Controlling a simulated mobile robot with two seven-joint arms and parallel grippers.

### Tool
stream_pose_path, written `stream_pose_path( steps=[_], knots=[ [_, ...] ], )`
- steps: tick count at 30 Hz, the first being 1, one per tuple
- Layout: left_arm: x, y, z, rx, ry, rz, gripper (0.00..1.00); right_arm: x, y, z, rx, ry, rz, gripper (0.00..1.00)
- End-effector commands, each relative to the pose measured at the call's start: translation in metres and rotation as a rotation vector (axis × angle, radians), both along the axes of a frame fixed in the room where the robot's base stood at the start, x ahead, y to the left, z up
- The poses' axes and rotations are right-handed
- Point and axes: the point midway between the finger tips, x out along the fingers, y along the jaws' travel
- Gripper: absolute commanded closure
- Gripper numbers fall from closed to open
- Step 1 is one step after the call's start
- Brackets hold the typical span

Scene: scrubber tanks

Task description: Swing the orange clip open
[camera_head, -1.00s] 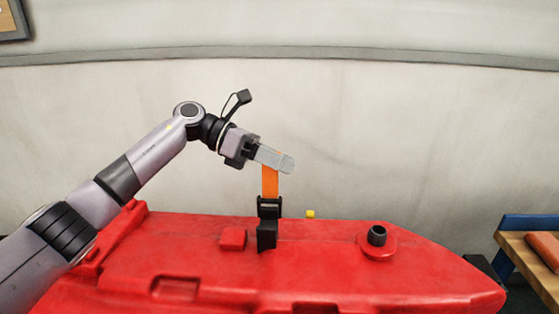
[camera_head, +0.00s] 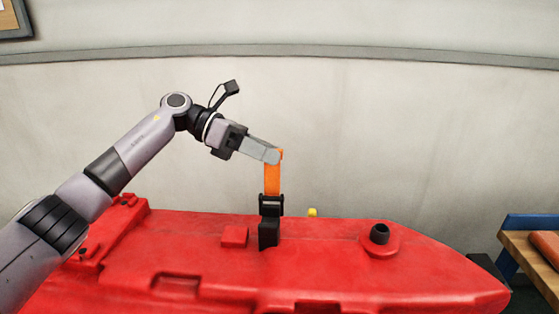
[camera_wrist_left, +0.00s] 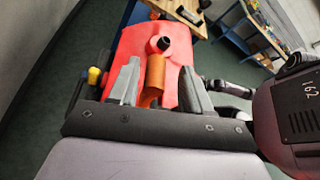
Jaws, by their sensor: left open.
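The orange clip (camera_head: 272,174) stands upright on a black mount (camera_head: 268,222) on top of the red tank (camera_head: 330,265). My left gripper (camera_head: 272,154) reaches in from the left at the clip's upper end. In the left wrist view the clip (camera_wrist_left: 154,78) shows between the two spread grey fingers of my left gripper (camera_wrist_left: 158,85), which is open. I cannot tell whether a finger touches the clip. My right gripper is not in view.
A black spout (camera_head: 379,233) rises from the tank's right part, and a small yellow piece (camera_head: 312,212) shows behind the tank's top edge. A wooden bench (camera_head: 535,248) stands at the right.

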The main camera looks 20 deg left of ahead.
Motion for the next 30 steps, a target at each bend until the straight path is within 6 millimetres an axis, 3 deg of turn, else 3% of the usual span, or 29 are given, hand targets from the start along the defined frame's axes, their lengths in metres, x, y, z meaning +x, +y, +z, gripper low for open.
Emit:
stream_pose_path(
  steps=[3, 9, 30],
  knots=[
    [-0.002, 0.019, 0.005, 0.000, -0.001, 0.001, 0.52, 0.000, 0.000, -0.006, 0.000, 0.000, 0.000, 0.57],
    [-0.005, 0.035, 0.013, 0.000, 0.001, 0.000, 0.52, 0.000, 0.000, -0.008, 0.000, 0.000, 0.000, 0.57],
    [-0.001, 0.029, 0.008, -0.038, 0.010, 0.045, 0.52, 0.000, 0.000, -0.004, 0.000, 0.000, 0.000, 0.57]
  ],
)
